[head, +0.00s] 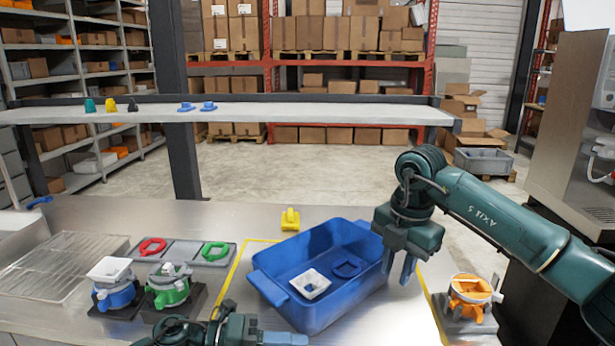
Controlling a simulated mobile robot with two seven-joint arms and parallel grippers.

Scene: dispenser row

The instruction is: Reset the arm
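My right gripper (398,268) hangs fingers down above the right edge of the blue bin (312,318). Its two fingers are apart with nothing between them. My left gripper (285,339) lies low at the bottom edge of the picture, in front of the bin. Only part of it shows, with a blue finger pointing right, so its opening cannot be told. Inside the bin are a white square cup (310,284) and a dark blue ring-shaped piece (347,268).
Blue (117,295) and green (172,290) dispensers stand left, beside a grey tray (190,252) with red and green rings. An orange dispenser (470,290) stands right. A yellow piece (290,219) sits behind the bin. A raised shelf (300,112) crosses behind the table.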

